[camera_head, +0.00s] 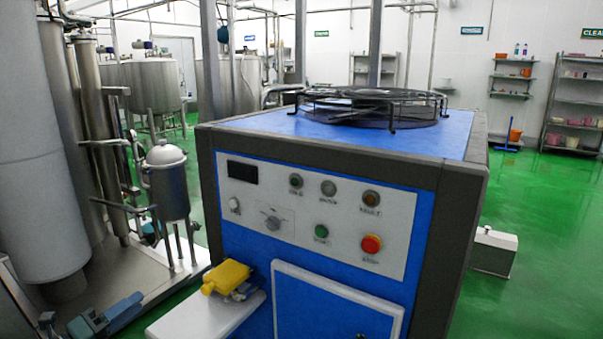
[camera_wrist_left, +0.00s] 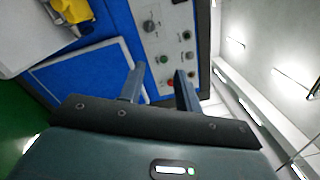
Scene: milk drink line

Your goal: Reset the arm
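My left gripper (camera_wrist_left: 159,72) shows in the left wrist view. Its two dark fingers stand apart with nothing between them, so it is open and empty. Beyond the fingers is the front of a blue machine (camera_wrist_left: 105,65) with a control panel (camera_wrist_left: 158,25). My right gripper is in neither view. In the head view the blue machine (camera_head: 240,285) fills the middle. Its panel (camera_head: 262,200) carries a dark display, several buttons, a dial and a red knob (camera_head: 371,243).
A yellow device (camera_head: 226,276) rests on a white ledge (camera_head: 205,318) at the machine's lower left. A round black fan guard (camera_head: 372,105) tops the machine. Tanks and pipes (camera_head: 167,185) stand at left. Shelves (camera_head: 572,105) stand far right. Green floor (camera_head: 545,215) is open at right.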

